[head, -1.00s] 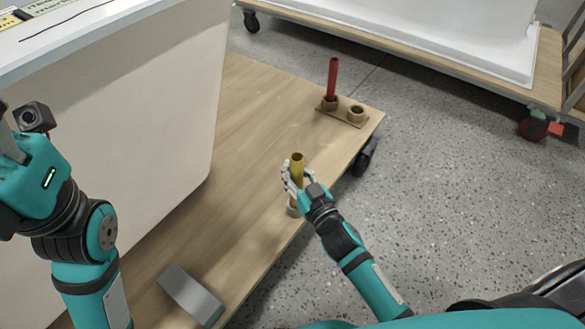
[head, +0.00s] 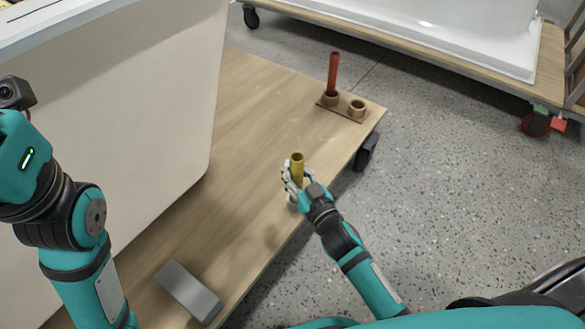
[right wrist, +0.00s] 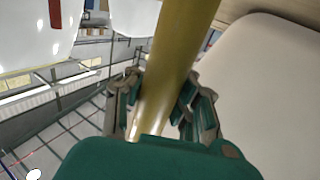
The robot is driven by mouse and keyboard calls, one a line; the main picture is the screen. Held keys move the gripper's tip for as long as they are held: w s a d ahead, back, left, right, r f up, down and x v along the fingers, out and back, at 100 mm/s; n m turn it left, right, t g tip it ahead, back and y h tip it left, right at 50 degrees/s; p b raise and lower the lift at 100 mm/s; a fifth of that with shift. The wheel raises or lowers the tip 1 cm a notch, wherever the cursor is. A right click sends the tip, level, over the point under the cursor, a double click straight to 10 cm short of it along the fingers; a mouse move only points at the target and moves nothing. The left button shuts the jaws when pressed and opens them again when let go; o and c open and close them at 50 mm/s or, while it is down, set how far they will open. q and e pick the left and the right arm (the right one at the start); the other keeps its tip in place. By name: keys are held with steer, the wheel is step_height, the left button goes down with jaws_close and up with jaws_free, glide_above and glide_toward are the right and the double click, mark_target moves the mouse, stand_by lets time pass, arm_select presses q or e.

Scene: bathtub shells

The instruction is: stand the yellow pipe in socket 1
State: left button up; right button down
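The yellow pipe (head: 297,160) stands roughly upright near the right edge of the wooden platform. My right gripper (head: 293,180) has its fingers closed around it. In the right wrist view the yellow pipe (right wrist: 178,45) runs between the fingers of the right gripper (right wrist: 160,100). The pipe's lower end is mostly hidden by the hand; a pale ring shows below it. A small board (head: 344,110) at the platform's far corner bears two ring sockets. The left one holds a red pipe (head: 333,72); the right socket (head: 357,107) is empty. No socket number is readable. My left gripper's fingers are out of view.
The wooden platform (head: 250,130) is bare between the yellow pipe and the socket board. A large white tub shell (head: 150,110) stands along its left side. A grey block (head: 188,291) lies at the near end. Another cart with a white shell (head: 440,30) stands beyond.

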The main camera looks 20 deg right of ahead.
steer(key=c, duration=1.2)
jaws_free()
steer(key=shift+f, duration=0.1)
steer(key=shift+s, duration=0.25)
steer(key=s, duration=0.3)
steer(key=s+d, duration=0.1)
steer(key=s, duration=0.3)
steer(key=s+d, duration=0.1)
steer(key=s, duration=0.3)
steer(key=shift+s+d, duration=0.15)
steer(key=shift+d, duration=0.05)
steer(key=shift+r, duration=0.2)
